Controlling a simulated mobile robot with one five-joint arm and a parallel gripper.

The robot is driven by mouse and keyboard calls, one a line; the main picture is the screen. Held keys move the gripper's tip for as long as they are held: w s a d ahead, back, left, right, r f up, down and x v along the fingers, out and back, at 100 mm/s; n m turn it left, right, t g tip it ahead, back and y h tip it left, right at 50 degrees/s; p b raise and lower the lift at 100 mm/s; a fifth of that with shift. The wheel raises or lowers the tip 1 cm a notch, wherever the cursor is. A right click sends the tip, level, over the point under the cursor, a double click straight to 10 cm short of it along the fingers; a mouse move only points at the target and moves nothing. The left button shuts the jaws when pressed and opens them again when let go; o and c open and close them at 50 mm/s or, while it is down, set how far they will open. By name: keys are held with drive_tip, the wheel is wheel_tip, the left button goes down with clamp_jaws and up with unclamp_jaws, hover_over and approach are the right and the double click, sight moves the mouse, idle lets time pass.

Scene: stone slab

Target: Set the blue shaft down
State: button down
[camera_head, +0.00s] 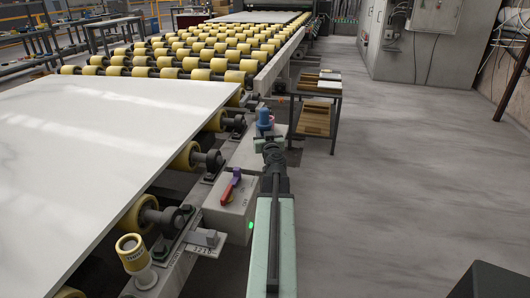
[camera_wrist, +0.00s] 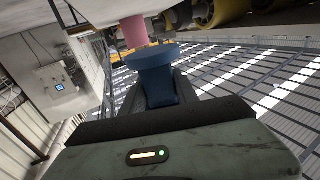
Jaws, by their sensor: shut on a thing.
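The blue shaft (camera_head: 264,116) shows in the head view at the far end of my arm, small, with a wider blue collar. In the wrist view the blue shaft (camera_wrist: 157,62) has a flared collar and a narrower blue part between the dark fingers. A pink cylindrical part (camera_wrist: 133,32) adjoins the collar there. My gripper (camera_head: 268,144) is shut on the blue shaft, also in the wrist view (camera_wrist: 160,95). In the head view it is beside the roller frame, right of the white slab (camera_head: 90,130). Whether the shaft touches anything below is unclear.
Yellow rollers (camera_head: 185,158) line the slab's right edge. A small cart (camera_head: 318,115) is beyond my gripper. Bare floor (camera_head: 400,190) lies to the right.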

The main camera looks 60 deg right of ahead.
wheel_tip(320, 180, down, 6)
drive_tip(key=b, duration=0.4)
drive_tip(key=shift+b, duration=0.3)
drive_tip(key=shift+r, duration=0.2)
drive_tip(key=shift+f, duration=0.2)
drive_tip(key=c, duration=0.9)
unclamp_jaws()
